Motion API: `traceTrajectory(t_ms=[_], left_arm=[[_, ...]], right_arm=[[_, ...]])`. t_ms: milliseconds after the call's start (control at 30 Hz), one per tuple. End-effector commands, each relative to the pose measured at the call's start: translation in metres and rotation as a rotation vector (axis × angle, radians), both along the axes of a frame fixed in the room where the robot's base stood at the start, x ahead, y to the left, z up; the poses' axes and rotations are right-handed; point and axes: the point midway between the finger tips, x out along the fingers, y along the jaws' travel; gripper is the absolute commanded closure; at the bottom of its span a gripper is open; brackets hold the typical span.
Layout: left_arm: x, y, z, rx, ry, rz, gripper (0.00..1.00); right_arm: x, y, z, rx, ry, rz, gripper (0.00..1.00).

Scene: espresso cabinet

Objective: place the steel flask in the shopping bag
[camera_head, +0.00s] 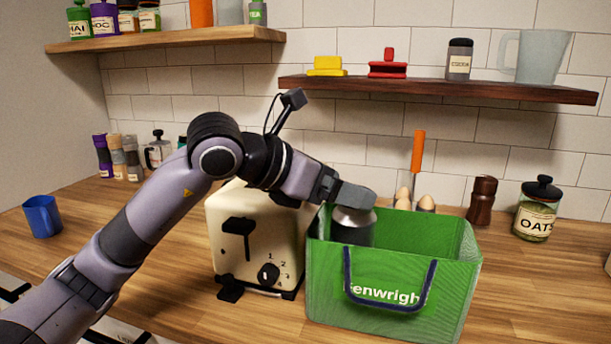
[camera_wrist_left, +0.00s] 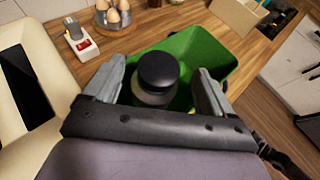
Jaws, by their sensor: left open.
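The steel flask (camera_head: 352,228) has a dark body and a silver shoulder and stands upright inside the left part of the green shopping bag (camera_head: 455,285). In the left wrist view the flask's black cap (camera_wrist_left: 158,71) shows from above, between the fingers, with the green bag (camera_wrist_left: 205,48) around it. My left gripper (camera_wrist_left: 160,85) is open, with one finger on each side of the cap and a visible gap to the right finger. In the head view the left gripper (camera_head: 350,195) is over the bag's left end and hides the cap. My right gripper is not in view.
A cream toaster (camera_head: 230,235) stands close to the bag's left side. An egg holder (camera_head: 425,203), a brown mill (camera_head: 482,200) and an oats jar (camera_head: 537,210) stand behind and right. A dark shelf (camera_head: 440,88) hangs above. Counter right of the bag is clear.

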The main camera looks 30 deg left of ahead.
Motion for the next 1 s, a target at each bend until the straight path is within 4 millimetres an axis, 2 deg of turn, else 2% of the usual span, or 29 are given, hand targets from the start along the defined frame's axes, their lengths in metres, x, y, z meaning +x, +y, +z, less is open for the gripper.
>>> traceTrajectory(t_ms=[200,400,600,1000], left_arm=[[-0.039,0.023,0.02,0.002,-0.003,0.004,0.15],[-0.061,0.034,0.033,0.001,-0.001,0.003,0.15],[-0.068,0.037,0.037,0.0,0.0,0.0,0.15],[-0.068,0.037,0.037,0.0,0.0,0.0,0.15]], right_arm=[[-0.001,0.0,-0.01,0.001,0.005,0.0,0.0],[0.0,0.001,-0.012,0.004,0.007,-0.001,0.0],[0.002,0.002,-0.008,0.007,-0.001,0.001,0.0],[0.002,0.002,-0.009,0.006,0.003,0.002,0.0]])
